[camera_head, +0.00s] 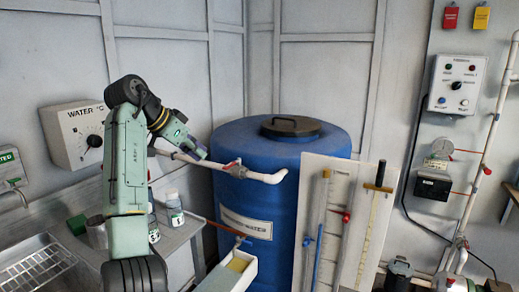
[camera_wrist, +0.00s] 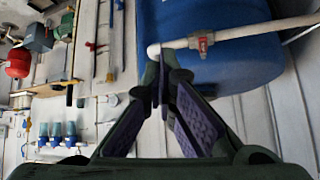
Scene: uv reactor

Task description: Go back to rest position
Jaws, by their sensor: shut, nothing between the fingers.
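My arm reaches up from the bottom of the head view and bends over to the right. My gripper (camera_head: 202,155) hangs in the air left of the blue water barrel (camera_head: 262,188), pointing down and to the right. In the wrist view its purple-padded fingers (camera_wrist: 163,78) meet at the tips and hold nothing. A white pipe (camera_head: 265,177) with a red-handled valve (camera_head: 234,165) runs just beyond the fingertips. In the wrist view the pipe's end and the red valve handle (camera_wrist: 202,44) appear close to the fingertips; whether they touch cannot be told.
A water control box (camera_head: 75,135) is on the wall left of my arm. Bottles (camera_head: 174,208) stand on the counter beside the sink (camera_head: 35,268). A white gauge board (camera_head: 342,220) leans before the barrel. A control panel (camera_head: 458,84) hangs at right.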

